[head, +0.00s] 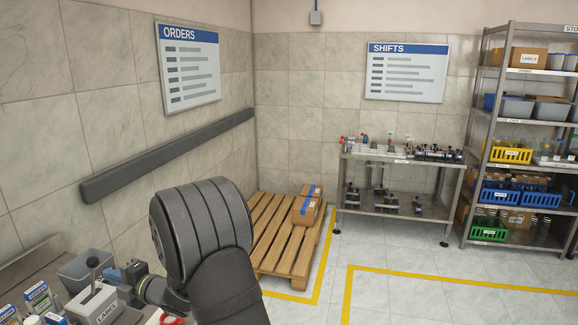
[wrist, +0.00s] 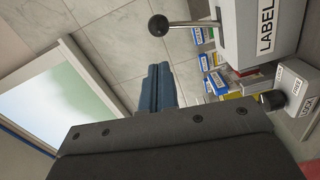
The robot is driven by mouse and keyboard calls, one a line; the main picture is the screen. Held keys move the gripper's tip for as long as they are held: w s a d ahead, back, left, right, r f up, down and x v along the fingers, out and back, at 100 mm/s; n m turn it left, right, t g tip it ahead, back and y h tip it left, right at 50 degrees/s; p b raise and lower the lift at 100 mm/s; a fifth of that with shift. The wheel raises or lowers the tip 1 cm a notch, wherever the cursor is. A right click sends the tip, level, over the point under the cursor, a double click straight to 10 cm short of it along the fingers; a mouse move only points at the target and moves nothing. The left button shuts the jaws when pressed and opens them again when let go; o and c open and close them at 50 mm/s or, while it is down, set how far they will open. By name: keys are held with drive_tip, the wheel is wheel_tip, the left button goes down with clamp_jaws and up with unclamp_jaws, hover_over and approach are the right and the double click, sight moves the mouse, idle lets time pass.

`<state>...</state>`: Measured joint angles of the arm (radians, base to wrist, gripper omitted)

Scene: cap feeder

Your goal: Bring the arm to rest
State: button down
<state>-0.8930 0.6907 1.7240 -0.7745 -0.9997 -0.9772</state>
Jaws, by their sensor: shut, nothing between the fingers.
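My gripper (wrist: 160,70) shows in the wrist view as two dark blue fingers pressed together, with nothing between them. The fingers point up the picture, away from the dark gripper body, and touch nothing that I can see. In the head view my arm's dark grey link fills the lower middle, and the wrist end (head: 138,277) is at the lower left, beside a grey lever box marked LABEL (head: 93,303). That box also shows at the upper right of the wrist view (wrist: 262,30), its black-knobbed lever apart from the fingers.
Small blue and white cartons (head: 38,297) and a grey bin (head: 84,270) crowd the bench. Beyond stand a pallet (head: 272,262) with cardboard boxes, a steel table (head: 393,207) and shelves (head: 515,122).

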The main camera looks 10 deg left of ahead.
drive_tip(key=s+a+n, duration=0.1)
drive_tip(key=a, duration=0.1)
drive_tip(key=s+a+n, duration=0.1)
drive_tip(key=s+a, duration=0.1)
drive_tip(key=a, duration=0.1)
drive_tip(key=s+a+n, duration=0.1)
drive_tip(key=a, duration=0.2)
drive_tip(key=shift+s+f, duration=0.2)
drive_tip(key=shift+f, duration=0.1)
drive_tip(key=s+d+f+n, duration=0.1)
drive_tip(key=s+d+n, duration=0.1)
drive_tip(key=d, duration=0.7)
drive_tip(key=shift+s+f, duration=0.25)
drive_tip(key=shift+s, duration=0.1)
